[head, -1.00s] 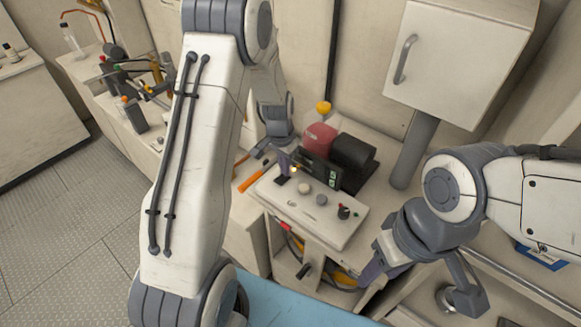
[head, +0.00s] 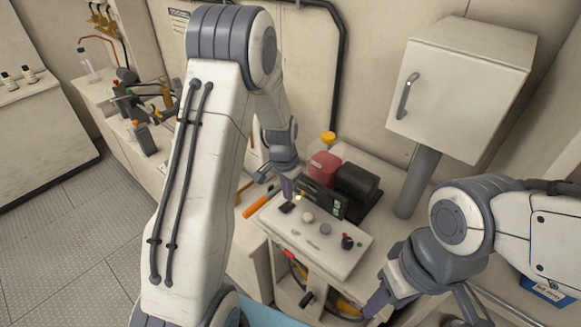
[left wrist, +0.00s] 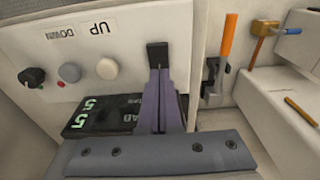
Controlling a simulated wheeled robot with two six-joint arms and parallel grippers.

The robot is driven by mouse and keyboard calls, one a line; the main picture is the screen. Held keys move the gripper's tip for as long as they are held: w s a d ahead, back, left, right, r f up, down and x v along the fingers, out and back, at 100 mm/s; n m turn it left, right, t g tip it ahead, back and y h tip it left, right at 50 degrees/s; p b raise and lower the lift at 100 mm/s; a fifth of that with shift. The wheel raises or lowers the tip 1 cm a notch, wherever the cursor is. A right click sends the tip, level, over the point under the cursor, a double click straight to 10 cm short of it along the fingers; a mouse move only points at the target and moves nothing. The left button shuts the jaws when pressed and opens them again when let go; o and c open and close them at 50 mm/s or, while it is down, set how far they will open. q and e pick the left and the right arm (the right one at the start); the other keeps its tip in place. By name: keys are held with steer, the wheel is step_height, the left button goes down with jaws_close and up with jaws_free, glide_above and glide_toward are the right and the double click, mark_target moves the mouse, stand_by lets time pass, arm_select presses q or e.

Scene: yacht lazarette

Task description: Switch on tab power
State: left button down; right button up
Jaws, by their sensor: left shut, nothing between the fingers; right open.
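A white control panel (head: 325,246) stands on the bench in the middle of the head view. In the left wrist view the switch (left wrist: 157,53) stands upright beside two round buttons (left wrist: 107,68) under the labels UP and DOWN. My left gripper (head: 287,188) is shut and empty. Its purple fingertips (left wrist: 158,75) are at the lower edge of the switch; I cannot tell whether they touch. My right gripper (head: 377,302) is open, low in front of the panel's right end.
A dark display (left wrist: 110,117) with green digits stands behind the panel. A white wall cabinet (head: 462,90) hangs at upper right.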

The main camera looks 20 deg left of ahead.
mark_target(292, 202)
arm_select(q)
step_height(292, 202, up, 3)
steer(key=shift+w+f+p, duration=0.1)
steer(key=shift+f+p, duration=0.1)
steer(key=shift+p, duration=0.35)
step_height(292, 202, up, 10)
steer(key=w+b, duration=0.1)
steer(key=b, duration=0.2)
steer(key=shift+w+d+f+b, duration=0.2)
steer(key=shift+d+f+b, duration=0.05)
steer(key=shift+d+b, duration=0.15)
arm_select(e)
steer(key=shift+w+f, duration=0.1)
steer(key=shift+f, duration=0.7)
